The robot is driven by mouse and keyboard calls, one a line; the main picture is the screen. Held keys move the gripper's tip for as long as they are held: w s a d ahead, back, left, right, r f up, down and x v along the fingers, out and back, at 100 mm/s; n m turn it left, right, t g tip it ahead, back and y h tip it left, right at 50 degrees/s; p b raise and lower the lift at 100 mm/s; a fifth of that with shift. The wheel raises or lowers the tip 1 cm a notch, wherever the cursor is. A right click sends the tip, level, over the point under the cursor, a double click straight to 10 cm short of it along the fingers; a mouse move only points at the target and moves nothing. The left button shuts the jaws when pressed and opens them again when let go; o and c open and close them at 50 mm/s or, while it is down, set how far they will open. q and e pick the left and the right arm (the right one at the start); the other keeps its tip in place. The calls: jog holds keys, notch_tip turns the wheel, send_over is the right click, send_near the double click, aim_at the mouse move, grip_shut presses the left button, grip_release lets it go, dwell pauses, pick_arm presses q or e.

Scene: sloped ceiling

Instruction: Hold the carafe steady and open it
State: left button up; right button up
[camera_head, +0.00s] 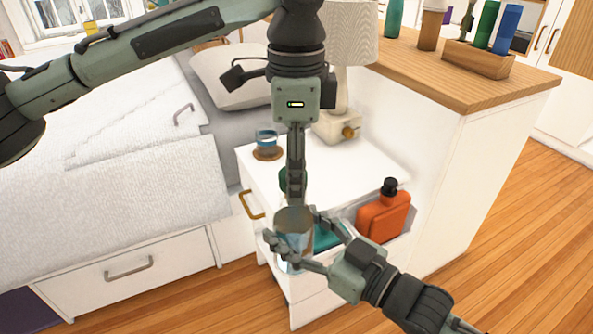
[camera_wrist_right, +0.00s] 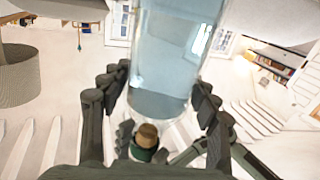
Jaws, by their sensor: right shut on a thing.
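The carafe (camera_head: 296,241) is a clear cylinder with bluish contents and a grey-brown top, in front of the nightstand. It fills the upper middle of the right wrist view (camera_wrist_right: 178,50). My right gripper (camera_head: 291,226) comes from the lower right and is shut on the carafe's sides; its fingers flank the carafe in the wrist view (camera_wrist_right: 162,82). My left gripper (camera_head: 296,202) points straight down, with its fingertips at the carafe's top. Its fingers are seen edge-on and overlap, so I cannot tell their opening or whether they touch the top.
The white nightstand (camera_head: 350,168) has a pulled-out drawer holding an orange bottle (camera_head: 384,216) with a black cap. The bed (camera_head: 150,180) is left; a wood-topped cabinet (camera_head: 440,78) is right.

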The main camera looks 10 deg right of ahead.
pick_arm(q)
jog(key=shift+o, duration=0.7)
